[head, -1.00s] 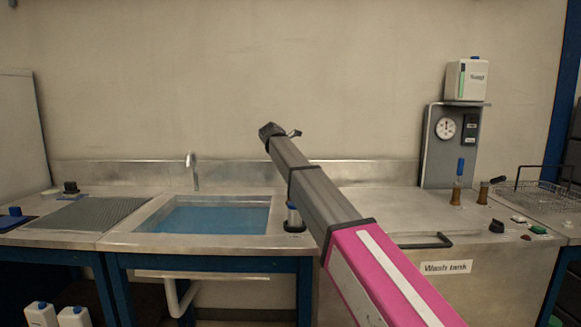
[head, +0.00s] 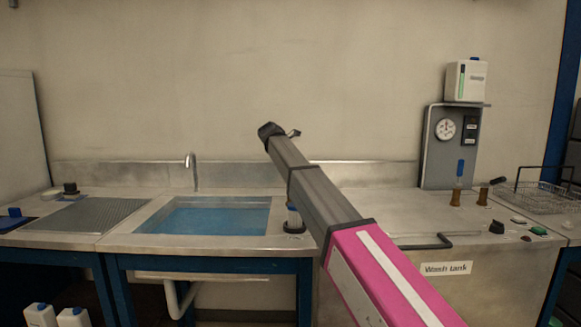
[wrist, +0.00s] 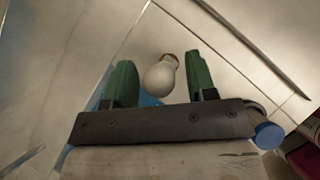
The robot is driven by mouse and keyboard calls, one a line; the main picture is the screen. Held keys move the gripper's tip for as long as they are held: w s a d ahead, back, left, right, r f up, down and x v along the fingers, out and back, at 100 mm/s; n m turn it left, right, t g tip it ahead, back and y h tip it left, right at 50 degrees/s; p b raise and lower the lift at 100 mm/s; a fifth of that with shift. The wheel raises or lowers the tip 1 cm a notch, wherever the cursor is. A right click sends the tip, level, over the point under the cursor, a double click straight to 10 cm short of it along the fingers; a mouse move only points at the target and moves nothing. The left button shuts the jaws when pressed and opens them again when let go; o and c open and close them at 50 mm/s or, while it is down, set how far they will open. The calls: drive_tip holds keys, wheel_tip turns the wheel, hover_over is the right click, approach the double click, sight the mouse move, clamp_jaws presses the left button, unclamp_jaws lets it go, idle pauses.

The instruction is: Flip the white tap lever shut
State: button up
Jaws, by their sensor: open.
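My gripper (wrist: 158,60) shows in the wrist view, with its two green fingers apart. A white rounded piece (wrist: 160,77) with a brownish, brass-like end lies between the fingers in the picture. It looks like the white tap lever, seen nearly end-on. I cannot tell whether either finger touches it, or its exact tilt. In the head view my grey and pink arm crosses the middle, and my gripper is hidden. I cannot make out the white lever there.
Left of my arm is a sink (head: 207,219) with blue water and a spout (head: 191,165). On the right are brass taps with a blue handle (head: 460,168) and a black handle (head: 497,181), a gauge panel (head: 435,150) and a wire basket (head: 535,198).

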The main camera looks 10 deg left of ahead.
drive_tip(key=v, duration=1)
drive_tip(key=shift+s, duration=0.1)
